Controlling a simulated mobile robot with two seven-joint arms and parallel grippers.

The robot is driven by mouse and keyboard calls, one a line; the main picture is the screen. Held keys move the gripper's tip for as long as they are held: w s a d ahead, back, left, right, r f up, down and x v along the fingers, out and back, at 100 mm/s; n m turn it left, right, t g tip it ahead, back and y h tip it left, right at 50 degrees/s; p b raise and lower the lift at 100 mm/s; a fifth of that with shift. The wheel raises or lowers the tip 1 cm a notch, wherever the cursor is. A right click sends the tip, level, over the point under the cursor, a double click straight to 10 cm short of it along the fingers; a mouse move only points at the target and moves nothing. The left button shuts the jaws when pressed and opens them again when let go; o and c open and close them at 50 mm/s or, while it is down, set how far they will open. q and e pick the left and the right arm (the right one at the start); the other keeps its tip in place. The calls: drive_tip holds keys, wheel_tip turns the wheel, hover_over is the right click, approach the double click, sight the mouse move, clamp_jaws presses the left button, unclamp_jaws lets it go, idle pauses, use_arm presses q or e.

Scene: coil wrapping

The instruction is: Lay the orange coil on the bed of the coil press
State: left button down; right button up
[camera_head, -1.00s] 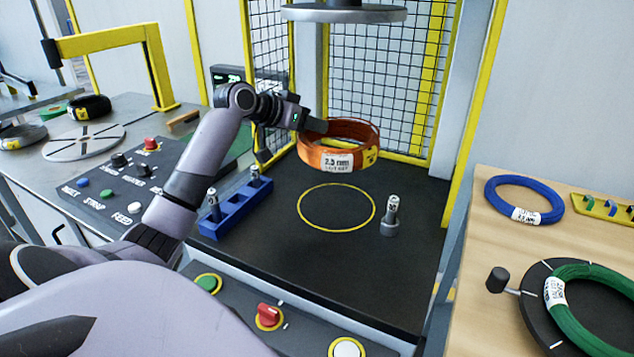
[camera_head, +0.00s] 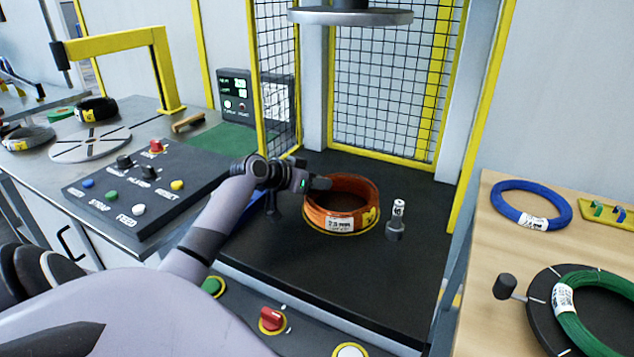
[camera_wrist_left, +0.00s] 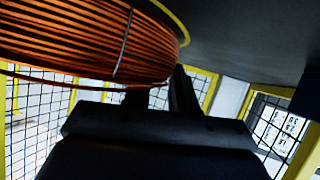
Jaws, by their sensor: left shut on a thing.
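The orange coil (camera_head: 341,219) with a white label is low over the yellow ring on the black bed (camera_head: 300,277) of the coil press. The ring's edge shows below the coil, and I cannot tell whether the coil touches the bed. My left gripper (camera_head: 322,184) is shut on the coil's left far side. In the left wrist view the coil's orange windings (camera_wrist_left: 75,40) fill the upper left, beside the gripper (camera_wrist_left: 160,92). The round press plate (camera_head: 350,17) hangs high above the coil. My right gripper is not in view.
A dark weight with a white tag (camera_head: 396,222) stands on the bed just right of the coil. Yellow-framed mesh guards (camera_head: 385,90) close the back and left. A control strip with a red knob (camera_head: 271,319) runs along the front. A blue coil (camera_head: 531,205) lies on the right table.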

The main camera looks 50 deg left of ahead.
use_arm(q)
drive_tip(key=c, duration=0.9)
unclamp_jaws()
drive_tip(key=v, duration=1.2)
